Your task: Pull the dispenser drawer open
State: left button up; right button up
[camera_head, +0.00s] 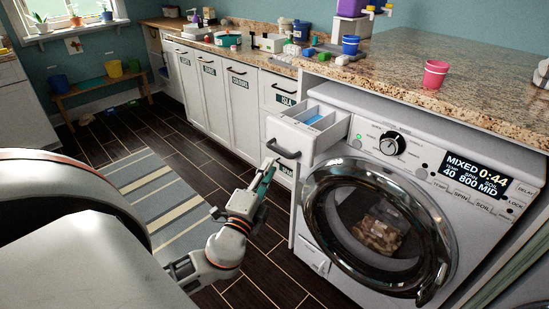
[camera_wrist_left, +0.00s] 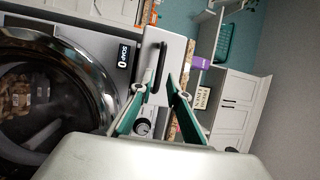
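The dispenser drawer (camera_head: 319,140) juts out from the top left of the washing machine (camera_head: 340,190). Its top shows open compartments, one with something blue inside. A dark curved handle (camera_head: 283,150) is on its front. In the left wrist view the drawer's white front (camera_wrist_left: 172,50) and handle (camera_wrist_left: 160,66) are straight ahead. My left gripper (camera_head: 272,166) is just below and in front of the handle. In the wrist view its green-lined fingers (camera_wrist_left: 157,86) are spread apart, with the handle beyond and between the tips. I cannot tell whether they touch it. My right gripper is not in view.
The washer's round door (camera_head: 378,228) is shut, with brown items behind the glass. White labelled cabinets (camera_head: 230,88) stand left of the drawer. The granite counter (camera_head: 440,65) above holds a pink cup (camera_head: 435,75) and a blue cup (camera_head: 351,45).

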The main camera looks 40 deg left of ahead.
pick_arm(q)
jog(key=shift+v, duration=2.15)
jog(key=s+d+f+n+g+h+p, duration=0.1)
jog(key=s+d+f+n+g+h, duration=0.2)
jog(key=f, duration=0.6)
jog(key=s+d+f+n+g+h+p, duration=0.1)
jog(key=s+d+f+g, duration=0.15)
jog(key=d+f, duration=0.45)
jog(key=s+d+f+n+g+h+p, duration=0.1)
jog(key=s+d+f+n+g+h, duration=0.2)
jog(key=s+d+f, duration=0.5)
notch_tip(320, 180, down, 3)
jog(key=shift+s+d+r+n+h, duration=0.15)
jog(key=shift+s+d+n+h, duration=0.25)
jog(key=shift+d+n+h, duration=0.65)
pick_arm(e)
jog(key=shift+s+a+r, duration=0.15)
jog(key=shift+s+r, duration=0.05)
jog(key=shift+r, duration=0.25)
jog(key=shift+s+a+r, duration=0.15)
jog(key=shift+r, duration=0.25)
pick_arm(q)
jog(key=shift+d, duration=0.1)
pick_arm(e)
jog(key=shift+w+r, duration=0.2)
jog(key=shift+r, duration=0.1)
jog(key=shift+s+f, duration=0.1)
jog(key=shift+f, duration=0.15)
